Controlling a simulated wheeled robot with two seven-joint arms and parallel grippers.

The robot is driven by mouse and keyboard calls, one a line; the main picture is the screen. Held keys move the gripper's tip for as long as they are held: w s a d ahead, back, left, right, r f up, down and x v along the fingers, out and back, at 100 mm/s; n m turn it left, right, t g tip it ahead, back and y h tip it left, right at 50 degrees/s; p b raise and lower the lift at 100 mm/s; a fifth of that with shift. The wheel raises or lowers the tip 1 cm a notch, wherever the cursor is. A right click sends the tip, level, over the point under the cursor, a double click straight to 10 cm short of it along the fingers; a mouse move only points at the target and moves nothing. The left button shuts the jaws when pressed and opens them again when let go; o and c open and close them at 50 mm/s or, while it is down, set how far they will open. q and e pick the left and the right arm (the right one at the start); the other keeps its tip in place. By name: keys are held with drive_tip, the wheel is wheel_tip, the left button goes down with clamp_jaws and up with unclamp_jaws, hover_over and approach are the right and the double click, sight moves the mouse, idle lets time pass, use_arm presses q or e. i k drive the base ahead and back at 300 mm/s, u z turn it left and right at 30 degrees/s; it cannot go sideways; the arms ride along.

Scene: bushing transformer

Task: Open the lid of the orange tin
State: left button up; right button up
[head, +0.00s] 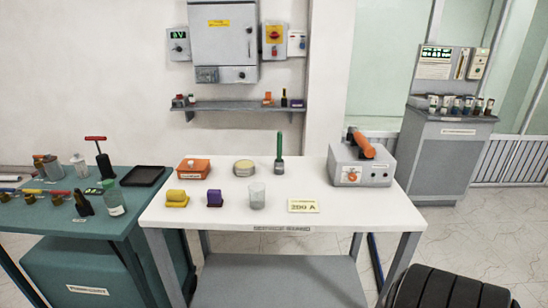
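The orange tin (193,168) is a low rectangular box with a pale label on its front. It stands at the back left of the white table (325,220). Its lid looks closed. Neither of my grippers shows in the head view.
A round tin (244,168), a green-handled tool (279,153), a yellow block (177,198), a purple block (214,198), a clear glass (257,196) and a yellow card (303,206) share the table. A grey device with an orange handle (361,164) stands right. A green bench (95,236) adjoins left.

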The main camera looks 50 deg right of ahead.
sight(198, 166)
drive_tip(key=z, duration=3.25)
drive_tip(key=k, duration=0.95)
drive_tip(key=u, duration=1)
drive_tip(key=i, duration=0.5)
